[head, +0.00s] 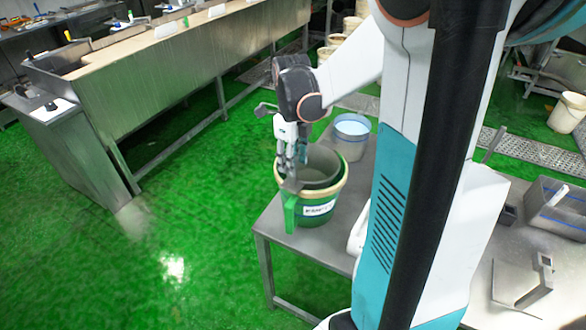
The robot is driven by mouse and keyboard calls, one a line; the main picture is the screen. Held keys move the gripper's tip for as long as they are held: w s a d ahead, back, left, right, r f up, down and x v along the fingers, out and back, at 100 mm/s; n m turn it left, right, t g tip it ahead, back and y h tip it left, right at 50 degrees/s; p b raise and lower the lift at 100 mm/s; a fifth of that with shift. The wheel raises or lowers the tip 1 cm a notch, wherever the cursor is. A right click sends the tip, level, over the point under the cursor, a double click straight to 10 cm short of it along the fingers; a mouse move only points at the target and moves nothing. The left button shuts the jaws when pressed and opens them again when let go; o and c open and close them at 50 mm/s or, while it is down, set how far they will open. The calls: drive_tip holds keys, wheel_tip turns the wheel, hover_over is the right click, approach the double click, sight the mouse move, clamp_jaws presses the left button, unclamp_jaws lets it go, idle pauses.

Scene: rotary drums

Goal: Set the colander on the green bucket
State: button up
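The green bucket (319,212) stands near the left corner of the steel table, with a cream rim and a white label. A grey round vessel, which looks like the colander (323,170), sits in the bucket's mouth, within the rim. Its underside is hidden inside the bucket. My gripper (290,172) points down at the colander's left edge, over the bucket's rim. It seems to touch the colander there, but its fingers are too small and overlapped to show whether they grip it. A green upright strip (290,213) shows at the bucket's left front.
A grey bucket (351,136) with a blue rim stands just behind, on the same table (312,243). My arm hides the table's middle. A metal bracket (537,286) and a steel box (556,208) lie at the right. Green floor lies open at the left.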

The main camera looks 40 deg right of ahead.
wheel_tip(320, 180, up, 7)
drive_tip(key=shift+r, duration=0.15)
idle(0.6)
